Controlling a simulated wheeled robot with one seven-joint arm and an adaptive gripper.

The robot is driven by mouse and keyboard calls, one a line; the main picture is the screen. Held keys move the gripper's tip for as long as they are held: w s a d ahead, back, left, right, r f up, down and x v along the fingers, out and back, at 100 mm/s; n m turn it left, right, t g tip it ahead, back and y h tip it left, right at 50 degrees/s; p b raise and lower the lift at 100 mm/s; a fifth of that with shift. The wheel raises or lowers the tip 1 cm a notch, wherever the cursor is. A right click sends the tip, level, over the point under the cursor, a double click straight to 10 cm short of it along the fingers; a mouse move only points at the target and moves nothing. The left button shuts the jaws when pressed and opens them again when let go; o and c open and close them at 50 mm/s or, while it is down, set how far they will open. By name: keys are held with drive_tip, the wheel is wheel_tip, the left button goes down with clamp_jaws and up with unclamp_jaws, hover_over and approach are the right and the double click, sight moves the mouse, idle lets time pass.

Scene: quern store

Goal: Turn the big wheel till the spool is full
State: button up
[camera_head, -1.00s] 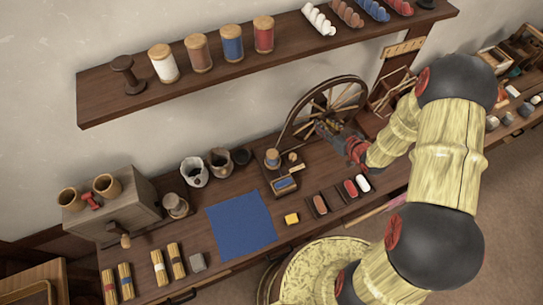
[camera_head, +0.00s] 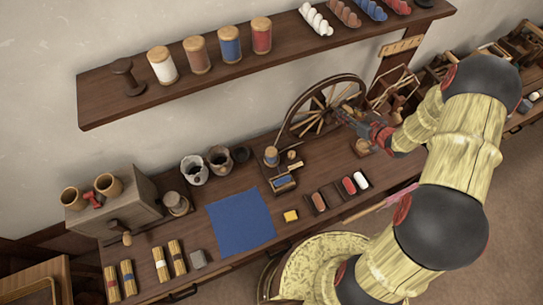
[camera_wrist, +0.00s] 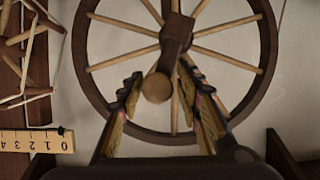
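The big spoked wheel (camera_head: 316,128) stands upright on the bench against the wall. In the wrist view its dark rim (camera_wrist: 90,88) and pale spokes fill the top, with a dark crank arm (camera_wrist: 175,40) at the hub and a round wooden knob (camera_wrist: 157,88). My gripper (camera_head: 343,113) is at the wheel's right side.
A tray with blue thread (camera_head: 283,181) lies before the spool. A blue cloth (camera_head: 240,220), yellow block (camera_head: 291,216) and dark trays of coloured pieces (camera_head: 333,195) are nearby. A shelf (camera_head: 190,82) of spools hangs above. A wooden rack (camera_head: 393,92) stands right of the wheel.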

drive_tip(key=shift+o, duration=1.2)
drive_tip(key=shift+p+v, duration=0.5)
drive_tip(key=shift+v, duration=0.4)
drive_tip(key=shift+p+v, duration=1.25)
drive_tip(key=shift+v, duration=1.4)
